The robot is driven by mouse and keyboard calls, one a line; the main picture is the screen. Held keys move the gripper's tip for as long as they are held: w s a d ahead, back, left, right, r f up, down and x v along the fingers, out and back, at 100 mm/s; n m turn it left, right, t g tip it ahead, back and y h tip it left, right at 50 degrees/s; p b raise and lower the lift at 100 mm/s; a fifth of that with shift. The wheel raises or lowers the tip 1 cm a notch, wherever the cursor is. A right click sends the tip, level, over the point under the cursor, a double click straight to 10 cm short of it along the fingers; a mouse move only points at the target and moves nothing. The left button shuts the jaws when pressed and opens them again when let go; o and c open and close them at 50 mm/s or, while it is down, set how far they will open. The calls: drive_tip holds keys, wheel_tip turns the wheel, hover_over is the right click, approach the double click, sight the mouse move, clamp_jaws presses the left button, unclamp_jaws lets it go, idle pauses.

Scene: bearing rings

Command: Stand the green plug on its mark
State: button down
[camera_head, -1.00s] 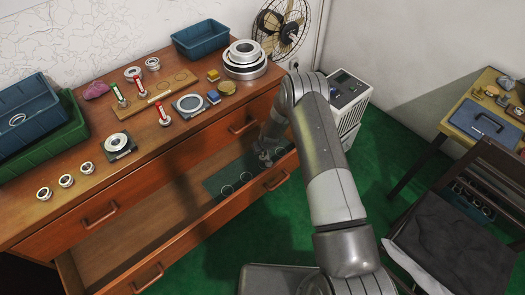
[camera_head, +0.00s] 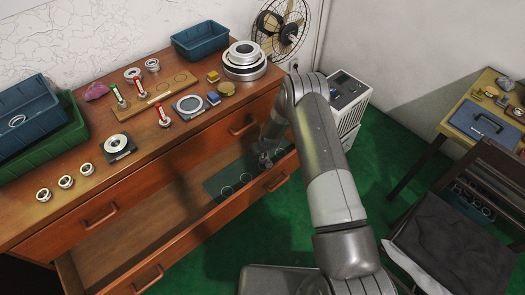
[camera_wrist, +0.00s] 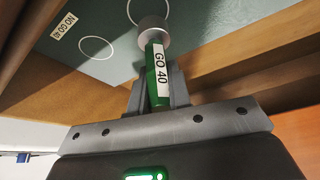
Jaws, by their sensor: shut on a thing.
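The green plug (camera_wrist: 157,82) has a green handle with a white "GO 40" label and a silver cylinder end. In the wrist view my gripper (camera_wrist: 160,95) is shut on its handle, with the silver end pointing away toward the dark green mat (camera_wrist: 75,60). White ring marks show on the mat. One ring (camera_wrist: 97,47) is bare, beside a "NO GO 40" label (camera_wrist: 64,26). Another ring at the top edge is partly hidden behind the silver end. I cannot tell whether the plug touches the mat. In the head view my gripper (camera_head: 265,160) is inside the open drawer.
The mat lies in the open drawer (camera_head: 115,245), whose front and side walls stand close around my gripper. A fan (camera_head: 280,25) stands behind.

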drive_tip(key=shift+f, duration=0.4)
drive_tip(key=shift+f, duration=0.35)
drive_tip(key=c, duration=1.3)
unclamp_jaws()
drive_tip(key=shift+o, duration=0.2)
drive_tip(key=v, duration=1)
drive_tip(key=shift+r, duration=0.35)
drive_tip(key=shift+s, duration=0.15)
